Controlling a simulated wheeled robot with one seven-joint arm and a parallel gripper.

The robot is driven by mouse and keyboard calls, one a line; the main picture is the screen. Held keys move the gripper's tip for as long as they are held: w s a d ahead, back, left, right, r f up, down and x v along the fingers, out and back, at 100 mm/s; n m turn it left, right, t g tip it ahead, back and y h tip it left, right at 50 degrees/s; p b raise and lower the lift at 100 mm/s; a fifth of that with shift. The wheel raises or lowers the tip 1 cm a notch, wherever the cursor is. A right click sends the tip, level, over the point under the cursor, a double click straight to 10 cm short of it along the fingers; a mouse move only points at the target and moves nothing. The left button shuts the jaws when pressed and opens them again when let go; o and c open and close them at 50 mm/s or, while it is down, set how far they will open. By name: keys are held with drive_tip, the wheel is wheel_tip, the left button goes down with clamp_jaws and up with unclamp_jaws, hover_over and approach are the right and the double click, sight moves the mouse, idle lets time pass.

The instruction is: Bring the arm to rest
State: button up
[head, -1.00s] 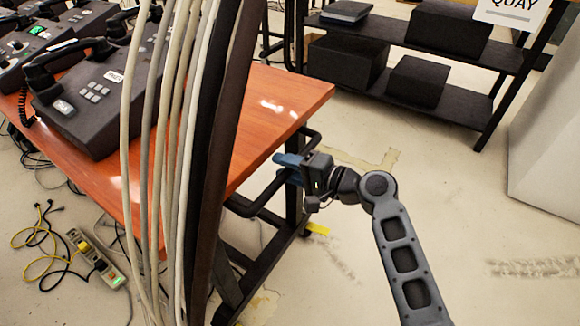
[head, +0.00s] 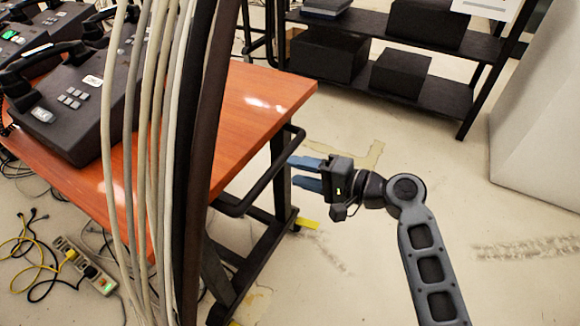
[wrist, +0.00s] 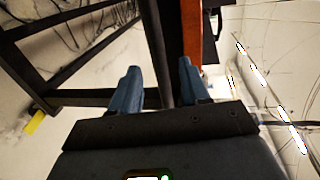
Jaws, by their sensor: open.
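My gripper (head: 298,172) is at the right of the table, beside its black frame, with its two blue fingers apart and pointing left toward the table's side. Nothing is between the fingers. In the wrist view my gripper (wrist: 157,88) also shows both blue fingers apart, with the dark table frame and the orange table edge beyond them. My arm (head: 425,255) reaches up from the bottom right of the head view, bent at the joint behind the gripper.
A bundle of hanging cables (head: 160,150) stands in front of the orange table (head: 270,85). Black desk phones (head: 80,105) sit on the table. A power strip (head: 85,265) lies on the floor. A black shelf (head: 445,95) with dark boxes stands behind. The floor to the right is open.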

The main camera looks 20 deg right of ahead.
drive_tip(key=shift+d, duration=0.1)
idle(0.4)
drive_tip(key=s+d+f+h+p, duration=0.2)
drive_tip(key=s+h, duration=0.1)
drive_tip(key=s, duration=0.5)
drive_tip(key=s+d+f+n+t+h+p, duration=0.1)
drive_tip(key=s+d+h+p, duration=0.15)
drive_tip(key=s, duration=0.55)
drive_tip(key=s+d+f+h+p, duration=0.1)
drive_tip(key=s+f+h+p, duration=0.15)
drive_tip(key=s, duration=0.55)
drive_tip(key=s+r+n+t+h+p, duration=0.1)
drive_tip(key=s+r+n, duration=0.3)
drive_tip(key=s+r, duration=0.5)
drive_tip(key=s+r+n+t+h+p, duration=0.1)
drive_tip(key=s+r+n+h+p, duration=0.1)
drive_tip(key=s+r, duration=0.8)
wheel_tip(320, 180, up, 5)
drive_tip(key=shift+d+f+n+t+p, duration=0.1)
drive_tip(key=shift+d+n+t+p, duration=0.25)
drive_tip(key=shift+n+p, duration=0.6)
drive_tip(key=shift+s, duration=0.1)
